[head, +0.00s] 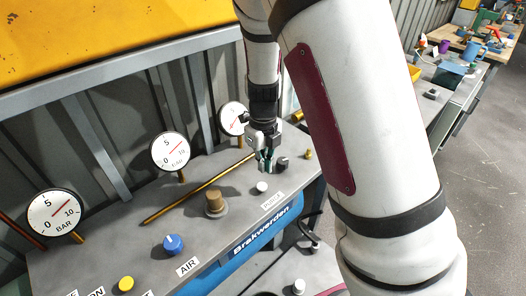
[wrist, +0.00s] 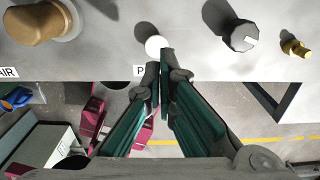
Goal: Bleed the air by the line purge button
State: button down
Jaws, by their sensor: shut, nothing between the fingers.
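The purge button is a small white round button (head: 262,187) on the grey panel (head: 145,215), beside a label reading PURGE (head: 272,201). In the wrist view the button (wrist: 154,44) shows just beyond my fingertips, and its label (wrist: 139,71) is mostly hidden by a finger. My gripper (head: 265,168) has dark green fingers and is shut and empty. It points down over the panel, slightly above the button in the head picture. In the wrist view the fingertips (wrist: 164,66) overlap the button's lower right edge. I cannot tell whether they touch it.
A dark knob (head: 282,163) and a small brass fitting (head: 309,154) sit right of the button. A bronze knob (head: 214,202), blue AIR knob (head: 173,244) and yellow button (head: 125,284) sit left. Several gauges (head: 171,152) and a brass rod (head: 195,191) stand behind.

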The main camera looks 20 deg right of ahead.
aim_at(263, 185)
jog(key=shift+f, duration=3.15)
